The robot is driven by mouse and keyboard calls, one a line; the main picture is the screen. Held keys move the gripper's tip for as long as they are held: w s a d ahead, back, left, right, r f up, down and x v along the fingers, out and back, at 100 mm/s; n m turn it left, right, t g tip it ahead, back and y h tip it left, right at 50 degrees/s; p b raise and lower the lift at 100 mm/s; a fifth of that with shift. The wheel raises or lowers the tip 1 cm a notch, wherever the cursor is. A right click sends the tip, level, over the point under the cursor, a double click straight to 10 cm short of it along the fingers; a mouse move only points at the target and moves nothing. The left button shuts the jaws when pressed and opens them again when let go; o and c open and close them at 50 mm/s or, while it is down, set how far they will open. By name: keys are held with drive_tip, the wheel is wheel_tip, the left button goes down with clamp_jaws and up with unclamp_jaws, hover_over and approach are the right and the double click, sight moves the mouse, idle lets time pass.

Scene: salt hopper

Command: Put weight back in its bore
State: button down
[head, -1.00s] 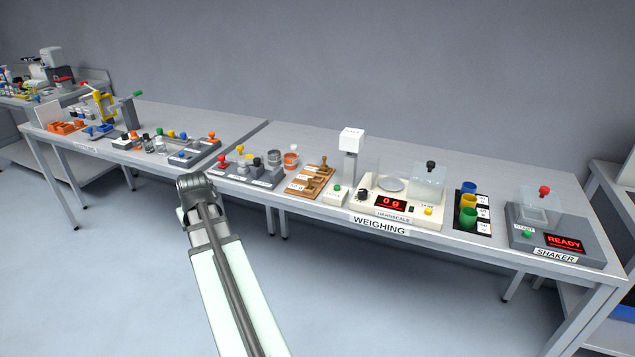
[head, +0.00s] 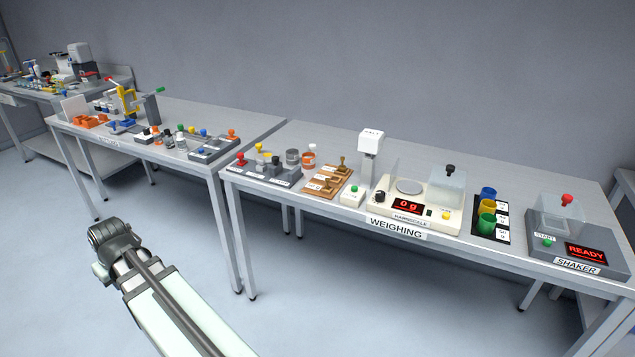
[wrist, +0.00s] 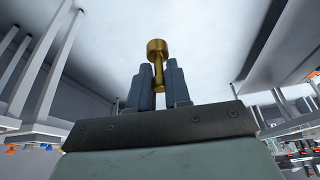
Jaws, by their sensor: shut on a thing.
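My gripper (wrist: 159,82) is shut on a brass weight (wrist: 157,50) with a wide round head and a narrower stem. The stem is between the two dark fingers and the head stands clear above them. In the head view my arm is in front of the tables, over the open floor; the fingers and held weight cannot be made out there. On the weighing table two brown wooden blocks (head: 313,190) with white labels lie left of the scale. Brass pieces show on them; an empty bore is too small to make out.
A grey rack with coloured knobs (head: 263,173) is left of the blocks. Coloured cups (head: 487,208) and a shaker (head: 570,245) are at right. A narrow gap separates the two tables.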

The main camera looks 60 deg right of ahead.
drive_tip(key=w+a+n, duration=0.1)
drive_tip(key=a, duration=0.5)
drive_tip(key=s+d+r+m+h, duration=0.1)
drive_tip(key=s+d+r+m, duration=0.3)
drive_tip(key=d, duration=1.3)
drive_tip(key=s+d+f+m+h, duration=0.15)
drive_tip(key=s+d, duration=0.35)
drive_tip(key=d, duration=1.2)
drive_tip(key=s+d+r+m+g+h, duration=0.1)
drive_tip(key=s+d+r+m, duration=0.35)
drive_tip(key=d, duration=0.95)
drive_tip(key=s+d+r+m+g, duration=0.1)
drive_tip(key=s+d+r+m, duration=0.1)
drive_tip(key=s+d, duration=0.9)
drive_tip(key=s+d+r+m+g+h, duration=0.15)
drive_tip(key=s+d+r+m, duration=0.25)
drive_tip(key=d, duration=1.3)
drive_tip(key=shift+s+a+f+m+g+y, duration=0.1)
drive_tip(key=shift+s+f+m+g+y, duration=0.15)
drive_tip(key=shift+f+m, duration=1)
drive_tip(key=shift+s+a+f+m+g+y, duration=0.1)
drive_tip(key=shift+f+m+g, duration=0.25)
drive_tip(key=shift+f, duration=1.95)
drive_tip(key=shift+s+f+m+g+y, duration=0.3)
drive_tip(key=shift+f+m, duration=0.4)
drive_tip(key=shift+f, duration=1.05)
drive_tip(key=shift+w, duration=0.1)
